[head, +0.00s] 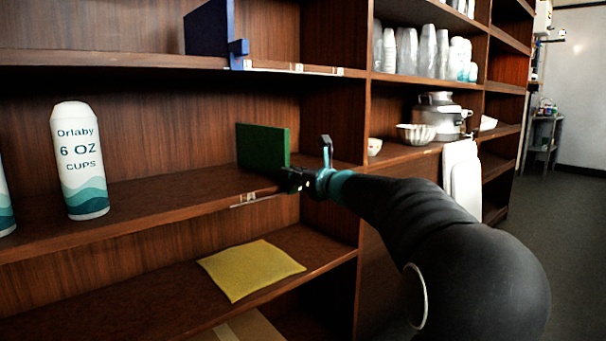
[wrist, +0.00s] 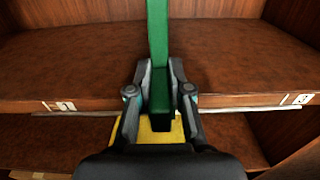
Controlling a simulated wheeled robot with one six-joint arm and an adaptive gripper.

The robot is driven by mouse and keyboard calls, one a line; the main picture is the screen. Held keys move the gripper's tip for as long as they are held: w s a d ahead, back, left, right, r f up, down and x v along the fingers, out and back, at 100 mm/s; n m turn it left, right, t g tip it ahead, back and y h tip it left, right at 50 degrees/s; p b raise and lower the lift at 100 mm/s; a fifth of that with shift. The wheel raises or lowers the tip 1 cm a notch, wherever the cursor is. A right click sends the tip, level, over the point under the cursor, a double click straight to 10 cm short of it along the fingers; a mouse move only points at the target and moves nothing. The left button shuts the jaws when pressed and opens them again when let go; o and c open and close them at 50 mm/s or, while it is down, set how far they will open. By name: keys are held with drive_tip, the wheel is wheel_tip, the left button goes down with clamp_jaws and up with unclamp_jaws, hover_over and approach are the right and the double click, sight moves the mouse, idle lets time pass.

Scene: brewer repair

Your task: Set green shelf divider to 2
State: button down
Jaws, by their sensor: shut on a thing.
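The green shelf divider (head: 263,149) stands upright on the middle shelf (head: 150,198) in the head view, near the shelf's right end. My gripper (head: 297,180) is at its front edge. In the wrist view, the green divider (wrist: 158,35) runs down between the two fingers of my gripper (wrist: 159,78), which are shut on it. A white label (wrist: 62,106) is on the shelf edge to the left, and another label (wrist: 301,99) is at the far right. The stretch of edge between them is partly hidden by my gripper.
A blue divider (head: 208,28) stands on the upper shelf. A white cup sleeve (head: 79,160) stands left on the middle shelf. A yellow cloth (head: 252,268) lies on the shelf below. A vertical wooden panel (head: 330,115) closes the bay just right of the green divider.

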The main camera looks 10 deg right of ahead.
drive_tip(key=shift+d, duration=0.1)
drive_tip(key=c, duration=1.1)
unclamp_jaws()
drive_tip(key=v, duration=1.2)
drive_tip(key=shift+w, duration=0.1)
